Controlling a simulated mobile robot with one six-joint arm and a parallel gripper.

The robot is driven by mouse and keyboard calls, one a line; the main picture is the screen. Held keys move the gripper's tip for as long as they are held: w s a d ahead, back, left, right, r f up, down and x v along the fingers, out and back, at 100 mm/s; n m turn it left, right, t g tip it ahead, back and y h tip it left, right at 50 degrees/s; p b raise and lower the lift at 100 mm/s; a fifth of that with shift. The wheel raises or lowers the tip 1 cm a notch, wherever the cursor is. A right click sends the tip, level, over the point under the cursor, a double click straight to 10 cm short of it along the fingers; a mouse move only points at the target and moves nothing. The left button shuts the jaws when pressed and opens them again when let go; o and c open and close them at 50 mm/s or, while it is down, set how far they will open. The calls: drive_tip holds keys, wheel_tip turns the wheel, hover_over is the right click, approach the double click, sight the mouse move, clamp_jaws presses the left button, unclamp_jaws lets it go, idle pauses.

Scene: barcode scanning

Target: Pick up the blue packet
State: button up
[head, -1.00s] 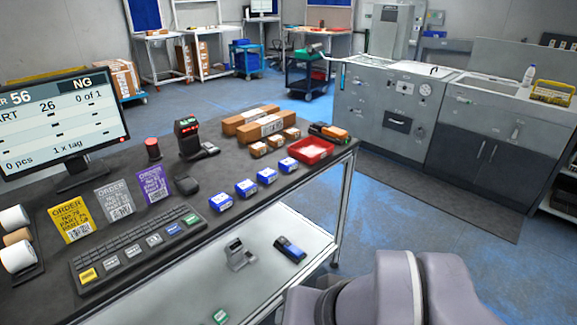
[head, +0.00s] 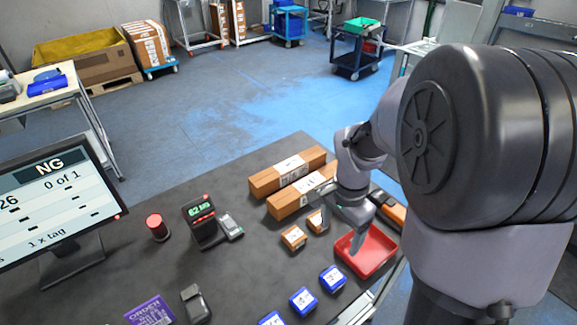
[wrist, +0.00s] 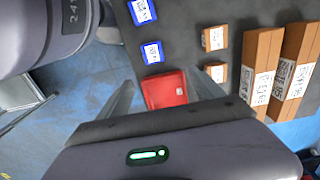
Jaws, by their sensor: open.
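Blue packets with white labels lie in a row on the dark table. In the head view the nearest to the red tray is one blue packet (head: 332,278), with a second packet (head: 303,301) and a third (head: 272,318) towards the bottom edge. The wrist view shows two blue packets, one (wrist: 152,52) just beyond the fingertips and one (wrist: 143,11) at the top. My gripper (head: 341,229) is open and empty, above the table by the red tray. Its two fingers (wrist: 163,82) show spread in the wrist view, with the tray between them.
The red tray (head: 388,259) looks empty near the table's right edge. Small brown boxes (head: 293,238) and long cartons (head: 290,172) lie left of and behind my gripper. A scanner stand (head: 203,222), a red button (head: 156,227) and a monitor (head: 58,213) stand further left.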

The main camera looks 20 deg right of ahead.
drive_tip(key=b, duration=0.5)
hover_over(333, 276)
wheel_tip(333, 276, down, 12)
drive_tip(key=shift+r, duration=0.25)
wheel_tip(333, 276, down, 6)
drive_tip(key=shift+r+b, duration=0.1)
drive_tip(key=shift+b, duration=0.9)
drive_tip(key=c, duration=1.6)
drive_tip(key=shift+r, duration=0.15)
